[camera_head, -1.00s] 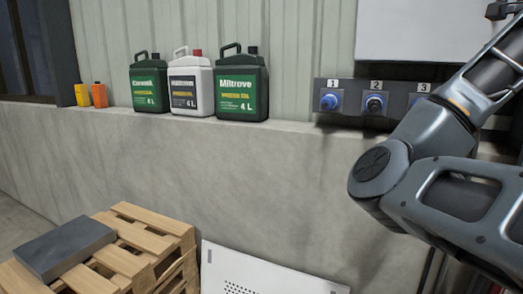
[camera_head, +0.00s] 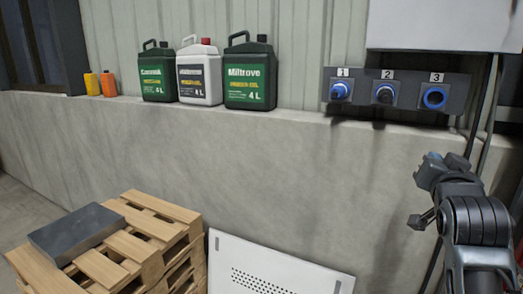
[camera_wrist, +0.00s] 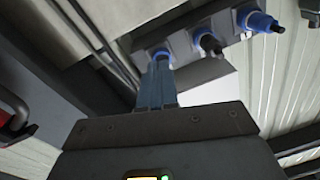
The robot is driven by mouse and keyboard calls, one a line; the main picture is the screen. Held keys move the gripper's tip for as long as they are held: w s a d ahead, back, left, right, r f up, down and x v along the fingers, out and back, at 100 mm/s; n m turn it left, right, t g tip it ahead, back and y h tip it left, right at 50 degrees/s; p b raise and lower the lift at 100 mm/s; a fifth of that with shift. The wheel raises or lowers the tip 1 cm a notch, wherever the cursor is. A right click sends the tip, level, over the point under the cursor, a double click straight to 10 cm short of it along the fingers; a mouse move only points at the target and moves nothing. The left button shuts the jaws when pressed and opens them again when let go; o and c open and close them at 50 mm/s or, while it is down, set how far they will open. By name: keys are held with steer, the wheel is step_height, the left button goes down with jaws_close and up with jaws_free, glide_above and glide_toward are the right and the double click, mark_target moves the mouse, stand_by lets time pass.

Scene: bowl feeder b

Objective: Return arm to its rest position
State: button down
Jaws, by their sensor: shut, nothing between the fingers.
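My gripper (camera_head: 433,157) is at the right in the head view, in front of the grey wall and below the socket panel (camera_head: 395,94). In the wrist view its blue fingers (camera_wrist: 157,85) are together, with nothing between them. The panel carries socket 1 (camera_head: 341,91), socket 2 (camera_head: 384,93) and socket 3 (camera_head: 434,98). Socket 1 has a blue part in it, socket 2 shows a dark part, and socket 3 shows an open blue ring. The fingers are apart from the panel.
A ledge (camera_head: 290,118) holds green and white oil canisters (camera_head: 250,76) and two small orange bottles (camera_head: 101,84). Wooden pallets (camera_head: 150,225) with a dark slab (camera_head: 75,233) stand below left. A white perforated panel (camera_head: 275,270) leans low in the middle. A white box (camera_head: 445,25) hangs above the sockets.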

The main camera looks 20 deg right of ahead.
steer(key=s+a+f+n+t+y, duration=0.2)
steer(key=s+a+f+n+y, duration=0.3)
steer(key=a+f, duration=0.4)
steer(key=s+a+f+n+t+y, duration=0.1)
steer(key=s+a+f+n+y, duration=0.25)
steer(key=s+a+f, duration=0.5)
steer(key=s+a+f+n+y, duration=0.1)
steer(key=s+a+y, duration=0.1)
steer(key=s+a, duration=0.5)
steer(key=s+a+f+n+g+y, duration=0.1)
steer(key=s+a+n+y, duration=0.1)
steer(key=s+a, duration=0.5)
steer(key=s, duration=0.6)
steer(key=shift+a+y, duration=0.35)
steer(key=shift+a, duration=0.05)
steer(key=shift+s+n, duration=0.1)
steer(key=shift+n, duration=0.15)
